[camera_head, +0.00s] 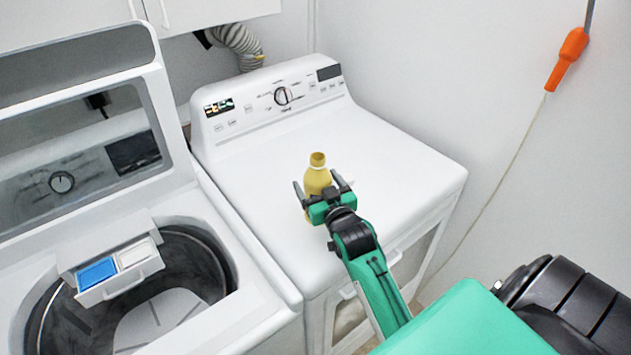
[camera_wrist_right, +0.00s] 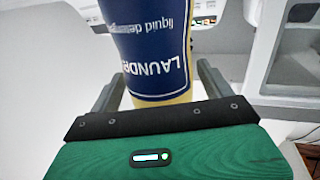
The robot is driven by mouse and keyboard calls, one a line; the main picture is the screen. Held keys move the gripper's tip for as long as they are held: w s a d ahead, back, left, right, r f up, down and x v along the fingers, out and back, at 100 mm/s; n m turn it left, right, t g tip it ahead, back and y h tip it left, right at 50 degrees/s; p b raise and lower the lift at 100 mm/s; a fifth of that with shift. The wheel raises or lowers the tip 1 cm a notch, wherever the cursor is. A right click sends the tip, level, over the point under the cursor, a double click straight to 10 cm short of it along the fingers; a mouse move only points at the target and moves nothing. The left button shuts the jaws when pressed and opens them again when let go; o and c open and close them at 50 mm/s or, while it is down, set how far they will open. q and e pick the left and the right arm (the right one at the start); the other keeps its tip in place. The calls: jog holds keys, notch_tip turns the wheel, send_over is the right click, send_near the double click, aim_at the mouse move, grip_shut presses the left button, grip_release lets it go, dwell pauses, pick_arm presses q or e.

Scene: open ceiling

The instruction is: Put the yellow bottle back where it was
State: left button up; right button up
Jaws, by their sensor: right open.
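The yellow bottle (camera_head: 317,178) stands upright on the white dryer top (camera_head: 390,165). In the right wrist view the bottle (camera_wrist_right: 150,45) shows a blue label reading laundry and liquid detergent. My right gripper (camera_head: 322,187) is open, with its fingers on either side of the bottle. The wrist view shows the two dark fingers around the bottle's lower part, with a gap at the left finger; contact on the right is unclear. The bottle's lower part is hidden by the gripper in the head view. My left gripper is not in view.
Left of the dryer is an open washer (camera_head: 215,215) with its lid raised and a detergent drawer (camera_head: 115,268) with blue and white compartments pulled out. The dryer's control panel (camera_head: 270,100) rises at the back. The dryer top around the bottle is clear.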

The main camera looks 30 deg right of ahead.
jog(key=s+a+b, duration=0.2)
jog(key=s, duration=0.8)
jog(key=shift+s, duration=0.15)
